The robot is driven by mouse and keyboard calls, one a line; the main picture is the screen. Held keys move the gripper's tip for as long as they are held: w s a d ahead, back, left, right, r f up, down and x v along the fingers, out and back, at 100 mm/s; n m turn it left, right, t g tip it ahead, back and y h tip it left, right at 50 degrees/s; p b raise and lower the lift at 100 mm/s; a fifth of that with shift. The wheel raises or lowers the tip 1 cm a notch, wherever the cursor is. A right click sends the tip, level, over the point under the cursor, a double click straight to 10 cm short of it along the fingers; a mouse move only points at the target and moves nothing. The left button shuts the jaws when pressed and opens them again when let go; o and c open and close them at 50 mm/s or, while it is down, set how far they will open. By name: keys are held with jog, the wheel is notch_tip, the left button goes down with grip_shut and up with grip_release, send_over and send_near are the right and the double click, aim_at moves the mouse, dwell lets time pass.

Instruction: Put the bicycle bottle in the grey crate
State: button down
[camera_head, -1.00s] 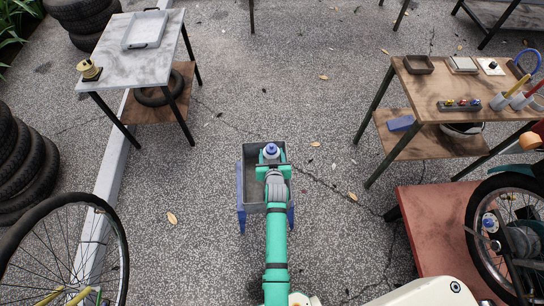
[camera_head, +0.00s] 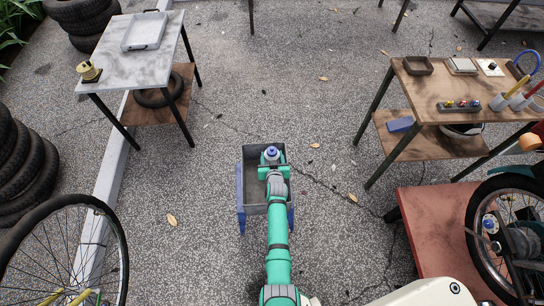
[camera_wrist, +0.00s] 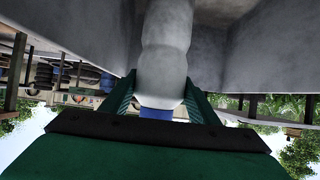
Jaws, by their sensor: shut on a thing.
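The bicycle bottle (camera_head: 271,153) is pale with a blue cap, and shows at the tip of my arm in the head view. My gripper (camera_head: 271,167) is shut on it. In the wrist view the pale bottle (camera_wrist: 164,60) stands between the two green fingers (camera_wrist: 160,100), with its blue part (camera_wrist: 156,114) near the gripper body. The grey crate (camera_head: 253,156) is a deep open box on a blue stand (camera_head: 240,203). The bottle and gripper appear over or within its opening. Grey walls surround the bottle in the wrist view. Whether the bottle touches the crate floor is hidden.
A marble-topped table (camera_head: 130,62) with a tray stands at upper left. A wooden workbench (camera_head: 450,80) with small items is at right, and a red platform (camera_head: 430,230) with a motorcycle wheel is below it. A bicycle wheel (camera_head: 122,245) is at lower left. Paving around the crate is clear.

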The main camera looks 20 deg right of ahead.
jog(key=c, duration=0.7)
grip_release()
jog(key=shift+f, duration=0.1)
jog(key=s+a+r+t, duration=0.1)
jog(key=s+a+r, duration=0.35)
jog(key=s, duration=0.55)
jog(key=s+a+r, duration=0.3)
jog(key=s+a, duration=0.3)
jog(key=s, duration=0.4)
jog(key=s+a+r+t, duration=0.1)
jog(key=s+a+r, duration=0.35)
jog(key=s, duration=0.55)
jog(key=s+a+r+n+y, duration=0.1)
jog(key=s+a+r, duration=0.1)
jog(key=s+r, duration=0.5)
jog(key=s+a+r+n+t+y, duration=0.1)
jog(key=s+a+r+n+y, duration=0.1)
jog(key=s+r, duration=0.6)
notch_tip(320, 180, up, 4)
jog(key=shift+s+a+r+t, duration=0.15)
jog(key=shift+s+a+t, duration=0.15)
jog(key=shift+a, duration=0.5)
